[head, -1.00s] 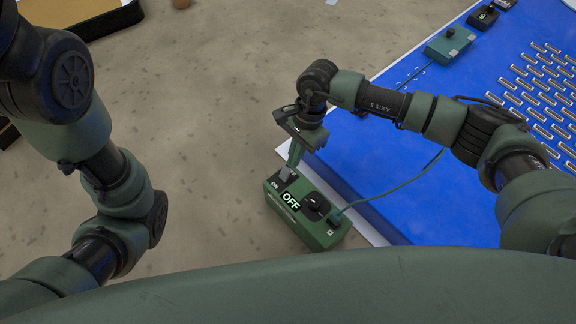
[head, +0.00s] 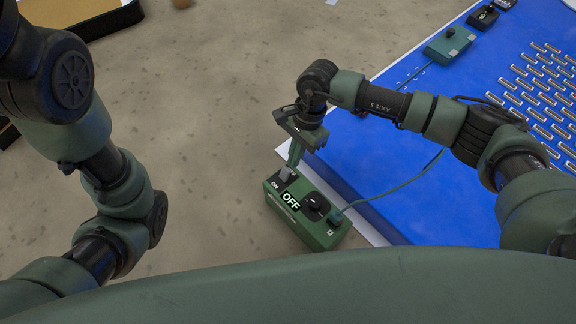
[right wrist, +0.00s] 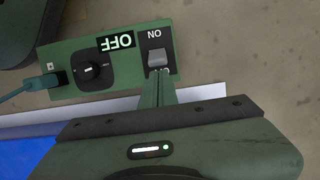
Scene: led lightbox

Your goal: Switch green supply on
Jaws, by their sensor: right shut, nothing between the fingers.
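The green supply box (head: 318,232) sits at the left edge of the blue table in the head view. It carries a lit OFF label (head: 291,201), an ON label, a black round knob (head: 314,207) and a grey rocker switch (head: 286,174). In the right wrist view the box (right wrist: 70,53) shows with the rocker (right wrist: 157,58) beside the ON label. My right gripper (head: 288,168) is shut and empty, with its tips at the rocker; whether they touch it I cannot tell. My left arm shows at the left, but its gripper is out of view.
A teal cable (head: 390,188) runs from the box's plug across the blue table (head: 400,150). Another teal box (head: 449,44) and a small black device (head: 483,17) stand farther back. Rows of metal bars (head: 540,95) lie at the right.

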